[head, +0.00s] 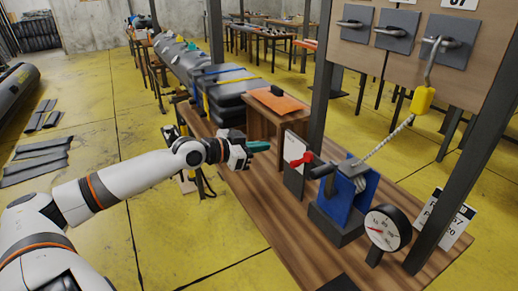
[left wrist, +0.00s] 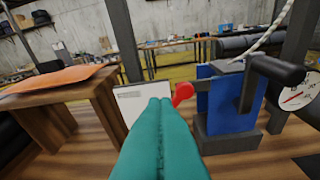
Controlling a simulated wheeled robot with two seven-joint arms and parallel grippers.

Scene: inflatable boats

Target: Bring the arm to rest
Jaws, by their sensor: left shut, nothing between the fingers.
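My left arm (head: 130,175) reaches in from the left in the head view. Its gripper (head: 257,146) has teal fingers and is over the near left edge of the wooden bench, short of the small wooden stand. In the left wrist view the teal fingers (left wrist: 160,140) are pressed together with nothing between them. They point toward a white panel (left wrist: 142,100) and a red handle (left wrist: 182,92). I cannot tell from these views how far the fingertips are from them. My right gripper is not in view.
The bench (head: 250,195) carries a wooden stand (head: 275,125) with an orange sheet (head: 279,102), the red handle (head: 302,159), a blue block device (head: 345,205) and a round gauge (head: 387,228). A yellow item (head: 423,100) hangs on a rope. Yellow floor (head: 160,235) is clear left of the bench.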

